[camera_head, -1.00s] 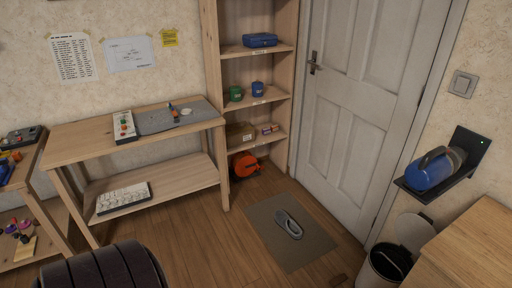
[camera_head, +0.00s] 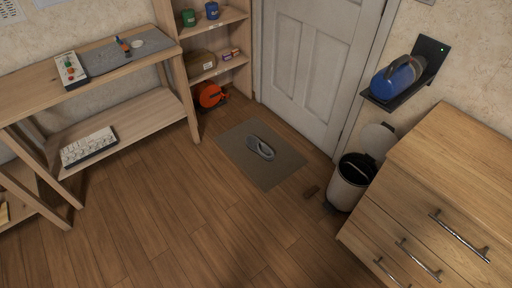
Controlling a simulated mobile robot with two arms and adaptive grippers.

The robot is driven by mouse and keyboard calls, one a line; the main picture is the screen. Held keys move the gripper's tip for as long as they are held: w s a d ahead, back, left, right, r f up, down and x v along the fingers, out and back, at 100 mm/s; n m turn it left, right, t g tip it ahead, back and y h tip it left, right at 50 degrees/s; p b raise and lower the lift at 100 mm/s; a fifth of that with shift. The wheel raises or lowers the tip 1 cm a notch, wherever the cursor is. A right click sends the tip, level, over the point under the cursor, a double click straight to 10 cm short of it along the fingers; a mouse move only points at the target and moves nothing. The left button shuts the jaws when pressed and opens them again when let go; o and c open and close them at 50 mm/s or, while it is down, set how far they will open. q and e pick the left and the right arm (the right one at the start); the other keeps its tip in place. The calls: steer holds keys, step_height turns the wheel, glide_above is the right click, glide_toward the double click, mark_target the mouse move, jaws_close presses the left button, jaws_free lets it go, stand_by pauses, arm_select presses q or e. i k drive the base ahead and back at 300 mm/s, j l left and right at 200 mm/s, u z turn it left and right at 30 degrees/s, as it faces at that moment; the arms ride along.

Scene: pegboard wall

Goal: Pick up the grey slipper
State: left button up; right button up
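A grey slipper (camera_head: 261,147) lies on a grey-brown doormat (camera_head: 233,141) on the wooden floor, in front of the white door. It is fully in view, with nothing covering it. Only one slipper shows on the mat. Neither of my grippers is in view.
A bin with its lid up (camera_head: 349,183) stands right of the mat, beside a wooden drawer unit (camera_head: 430,190). A wooden workbench (camera_head: 120,144) and shelves (camera_head: 225,71) stand left. The floor in front of the mat is clear.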

mark_target(253, 142)
steer(key=i+j, duration=0.15)
steer(key=i, duration=0.5)
steer(key=i+j, duration=0.1)
steer(key=i, duration=0.55)
